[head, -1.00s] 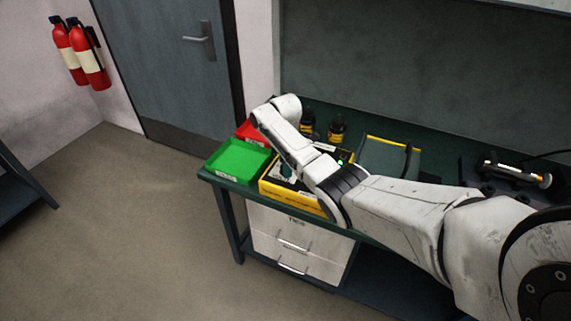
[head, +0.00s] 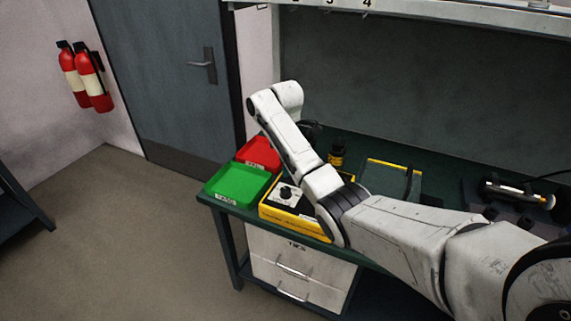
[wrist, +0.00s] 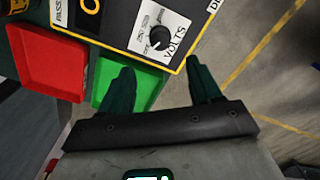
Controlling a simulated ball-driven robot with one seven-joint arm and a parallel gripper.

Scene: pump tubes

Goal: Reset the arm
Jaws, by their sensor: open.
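My gripper (wrist: 157,92) shows in the wrist view with its two dark green fingers apart and nothing between them. It is above the green tray (wrist: 148,84) and near the yellow-edged tester box with a VOLTS dial (wrist: 160,38). In the head view my arm reaches across the bench, its wrist raised above the tester box (head: 285,205), and the gripper itself is mostly hidden behind the arm.
The green tray (head: 232,185) and red tray (head: 262,153) sit at the bench's left end. A yellow-and-black bottle (head: 337,154) and a dark yellow-edged case (head: 392,178) stand farther right. Drawers (head: 290,262) are below; the floor at left (head: 110,240) is clear.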

